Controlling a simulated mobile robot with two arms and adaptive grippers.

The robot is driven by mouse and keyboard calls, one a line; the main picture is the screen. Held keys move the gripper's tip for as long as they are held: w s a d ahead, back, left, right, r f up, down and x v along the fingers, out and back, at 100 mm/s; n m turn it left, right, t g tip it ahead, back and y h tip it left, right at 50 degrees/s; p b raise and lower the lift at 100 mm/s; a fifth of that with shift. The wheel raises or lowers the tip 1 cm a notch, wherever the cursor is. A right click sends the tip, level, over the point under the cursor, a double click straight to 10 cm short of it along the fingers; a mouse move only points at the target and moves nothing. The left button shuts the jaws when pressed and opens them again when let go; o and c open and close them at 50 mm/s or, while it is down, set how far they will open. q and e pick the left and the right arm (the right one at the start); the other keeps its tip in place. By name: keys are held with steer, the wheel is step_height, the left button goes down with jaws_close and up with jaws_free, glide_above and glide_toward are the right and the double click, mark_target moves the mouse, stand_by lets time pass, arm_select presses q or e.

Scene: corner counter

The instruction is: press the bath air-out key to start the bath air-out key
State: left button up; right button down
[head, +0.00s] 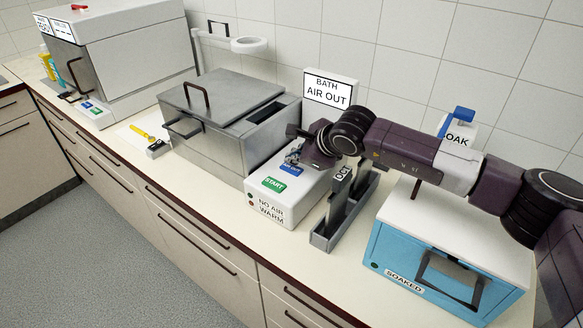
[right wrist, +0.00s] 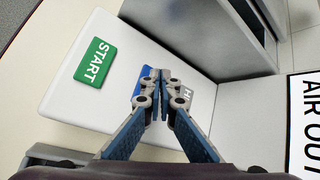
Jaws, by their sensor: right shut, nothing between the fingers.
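A white control box (head: 262,207) stands on the counter beside the grey steel bath (head: 222,110). Its top carries a green START key (head: 274,184) and a blue key (head: 291,169). The box front reads NO AIR and WARM. A sign reading BATH AIR OUT (head: 330,87) stands behind. My right gripper (head: 292,157) is shut and empty, its tips over the blue key end of the box. In the right wrist view the fingertips (right wrist: 158,77) partly hide the blue key (right wrist: 146,71), and START (right wrist: 95,61) lies clear to the left. Contact cannot be told. My left gripper is not in view.
A grey slotted holder (head: 326,232) stands right of the control box, under my right arm. Further right is a blue box (head: 388,262) labelled SOAKED. A larger grey machine (head: 140,75) stands at the far left. The counter's front strip is mostly clear.

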mark_target(292, 170)
steer(key=shift+r, duration=0.1)
steer(key=shift+r+p, duration=0.55)
steer(key=shift+r, duration=1.85)
steer(key=shift+a+f, duration=0.1)
